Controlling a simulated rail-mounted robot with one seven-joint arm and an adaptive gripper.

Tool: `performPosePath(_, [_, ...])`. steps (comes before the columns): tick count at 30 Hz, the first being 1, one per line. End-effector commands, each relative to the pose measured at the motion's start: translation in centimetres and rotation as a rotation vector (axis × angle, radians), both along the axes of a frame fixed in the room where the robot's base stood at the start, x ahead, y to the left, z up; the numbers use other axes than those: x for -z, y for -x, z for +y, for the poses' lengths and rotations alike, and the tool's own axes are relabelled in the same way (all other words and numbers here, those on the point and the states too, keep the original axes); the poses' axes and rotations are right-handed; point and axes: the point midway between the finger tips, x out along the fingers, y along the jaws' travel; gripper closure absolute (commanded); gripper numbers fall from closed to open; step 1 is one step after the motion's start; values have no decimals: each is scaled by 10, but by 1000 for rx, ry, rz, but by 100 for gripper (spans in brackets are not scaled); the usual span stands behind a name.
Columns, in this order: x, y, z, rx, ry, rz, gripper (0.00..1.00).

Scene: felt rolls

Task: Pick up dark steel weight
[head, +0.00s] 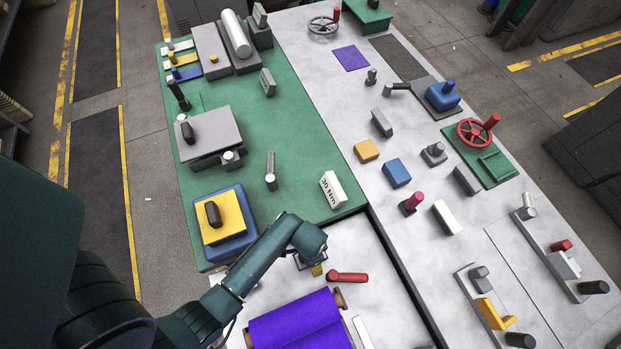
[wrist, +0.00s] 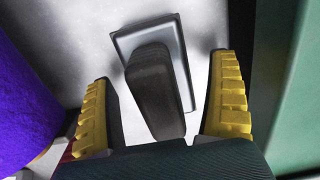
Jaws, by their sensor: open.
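The dark steel weight (wrist: 155,90) is a dark upright block on a lighter grey square base plate (wrist: 180,35), on the pale table surface in the wrist view. My gripper (wrist: 162,98) is open, with a yellow ridged pad on each side of the dark block. A gap shows on both sides, so neither pad appears to touch it. In the head view my gripper (head: 317,270) is low over the pale surface, just in front of the green mat, and the arm mostly hides the weight there.
A purple felt roll (head: 300,325) lies close by, at the left in the wrist view (wrist: 25,105). A red handle (head: 347,277) lies right of my gripper. The green mat (head: 300,150) holds a white "30 Nm" block (head: 333,190) and a blue-and-yellow stand (head: 222,222).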

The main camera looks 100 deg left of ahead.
Motion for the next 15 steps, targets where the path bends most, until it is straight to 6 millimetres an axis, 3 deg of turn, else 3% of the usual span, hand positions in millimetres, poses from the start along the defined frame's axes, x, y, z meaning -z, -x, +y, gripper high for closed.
performPosePath(6, [1, 0, 0, 0, 0, 0, 11])
performPosePath(15, [1, 0, 0, 0, 0, 0, 68])
